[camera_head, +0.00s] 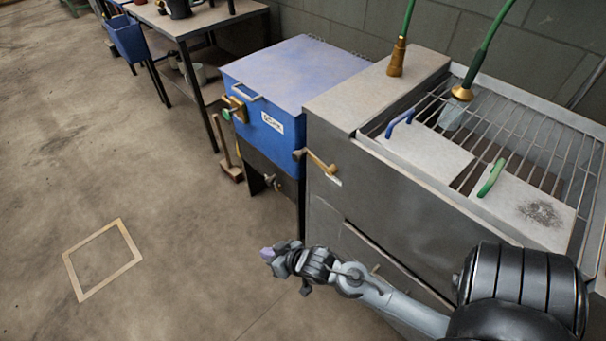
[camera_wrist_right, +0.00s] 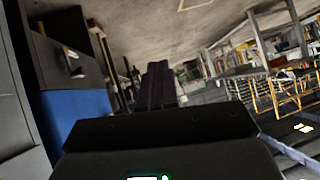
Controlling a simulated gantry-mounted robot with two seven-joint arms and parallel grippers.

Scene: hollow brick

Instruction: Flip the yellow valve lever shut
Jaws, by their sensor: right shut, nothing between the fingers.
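The yellow valve lever (camera_head: 322,164) is a brass-yellow handle on the upper left of the grey sink unit's front. It sticks out to the left and tilts slightly, with a small white label below it. My right gripper (camera_head: 267,254) is shut and empty. In the head view it is in front of the sink unit, below and left of the lever and clearly apart from it. In the right wrist view the dark fingers (camera_wrist_right: 159,84) are together. I cannot clearly make out the lever there. My left gripper is out of view.
The grey sink unit (camera_head: 330,210) carries a wire rack (camera_head: 560,150) and green hoses. A blue-lidded box (camera_head: 300,70) with a brass fitting (camera_head: 235,108) stands beside it. A work table (camera_head: 205,18) is at the back. The floor at left is clear, with a painted square outline (camera_head: 130,243).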

